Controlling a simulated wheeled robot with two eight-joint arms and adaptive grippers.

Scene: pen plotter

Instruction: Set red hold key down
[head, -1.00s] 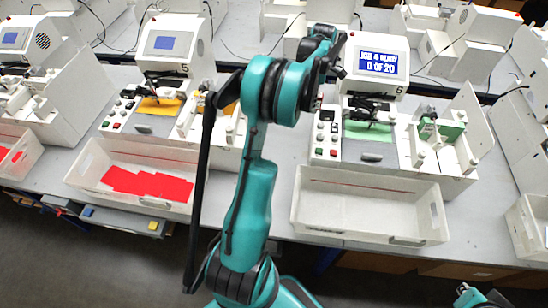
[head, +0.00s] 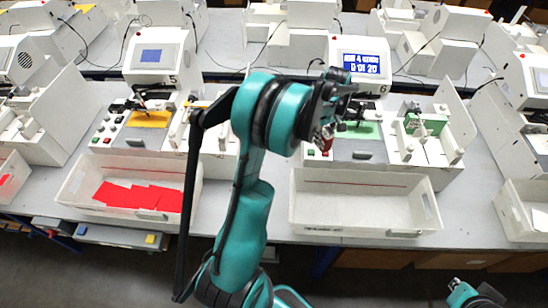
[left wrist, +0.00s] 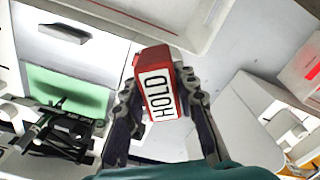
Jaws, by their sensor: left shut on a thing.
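The red hold key is a red block with a white label reading HOLD (left wrist: 158,92) in the left wrist view. My left gripper (left wrist: 160,105) is shut on it, one finger on each side. In the head view the left gripper (head: 328,118) is over the left front part of plotter 6, with a little of the red key (head: 327,141) showing below the fingers. Whether the key touches anything under it cannot be told. My right gripper (head: 476,296) shows only in part at the bottom right edge, and its fingers are unclear.
Plotter 6 (head: 358,55) has a lit blue screen and a green card (head: 362,131) on its bed. An empty white tray (head: 365,219) stands in front of it. Plotter 5 (head: 158,55) and a tray (head: 75,188) with red cards are to the left.

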